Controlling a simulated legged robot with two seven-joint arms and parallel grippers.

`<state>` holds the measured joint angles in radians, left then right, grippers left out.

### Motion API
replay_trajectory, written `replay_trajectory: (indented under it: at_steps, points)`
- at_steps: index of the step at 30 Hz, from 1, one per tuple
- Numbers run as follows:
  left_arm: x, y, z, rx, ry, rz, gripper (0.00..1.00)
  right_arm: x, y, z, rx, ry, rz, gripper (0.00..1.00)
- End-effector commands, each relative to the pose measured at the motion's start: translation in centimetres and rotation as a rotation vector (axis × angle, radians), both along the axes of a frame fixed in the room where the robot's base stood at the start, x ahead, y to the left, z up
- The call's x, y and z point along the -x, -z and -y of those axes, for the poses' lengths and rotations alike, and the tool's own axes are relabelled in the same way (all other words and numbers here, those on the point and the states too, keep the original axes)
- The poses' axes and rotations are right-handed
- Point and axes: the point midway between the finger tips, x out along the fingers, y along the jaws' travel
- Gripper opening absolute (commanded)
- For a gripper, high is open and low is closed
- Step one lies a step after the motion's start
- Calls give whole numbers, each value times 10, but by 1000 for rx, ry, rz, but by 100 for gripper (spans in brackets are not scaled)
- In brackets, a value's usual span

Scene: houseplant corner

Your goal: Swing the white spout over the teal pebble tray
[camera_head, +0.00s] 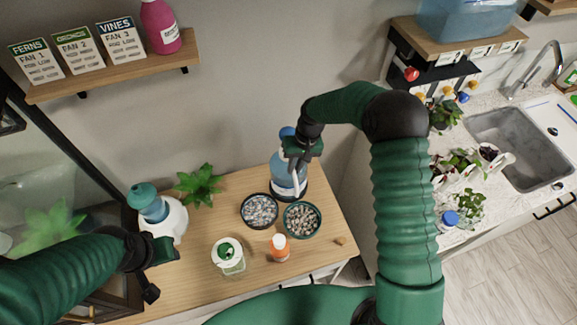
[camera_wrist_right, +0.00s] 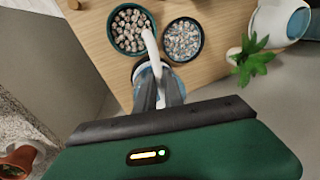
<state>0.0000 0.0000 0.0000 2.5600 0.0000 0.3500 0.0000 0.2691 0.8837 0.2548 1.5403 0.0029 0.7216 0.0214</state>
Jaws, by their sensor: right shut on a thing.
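The white spout (camera_wrist_right: 151,48) belongs to a blue-bodied dispenser (camera_head: 283,174) at the table's back edge. My right gripper (camera_head: 299,160) is above the dispenser, shut on the spout; its fingers (camera_wrist_right: 160,92) hide part of the spout in the wrist view. The spout's tip appears at the teal tray's rim, on the side facing the other tray; its height above it is unclear. The teal pebble tray (camera_head: 287,229) holds brownish pebbles and also shows in the wrist view (camera_wrist_right: 112,42). My left gripper (camera_head: 158,272) is open and empty at the table's left.
A dark tray (camera_head: 243,217) of grey-blue pebbles stands beside the teal one. A green-and-white container (camera_head: 229,262) and an orange bottle (camera_head: 279,248) stand in front. A leafy plant (camera_head: 199,185) and a white, teal-topped bottle (camera_head: 168,217) are at left.

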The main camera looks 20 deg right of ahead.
Motion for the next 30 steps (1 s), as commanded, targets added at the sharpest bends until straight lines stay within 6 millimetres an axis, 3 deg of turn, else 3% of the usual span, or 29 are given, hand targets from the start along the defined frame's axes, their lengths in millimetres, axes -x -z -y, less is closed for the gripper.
replay_trajectory:
  at_steps: [9,25,26,30]
  points:
    - [0,3,0,0,0,0,36,5,3,12,-3,-126,-15,0]
    - [0,3,0,0,0,0,36,6,3,16,0,-148,-17,0]
    - [0,3,0,0,0,0,36,6,3,16,0,-148,-17,16]
    - [0,3,0,0,0,0,36,4,2,16,0,-147,-13,34]
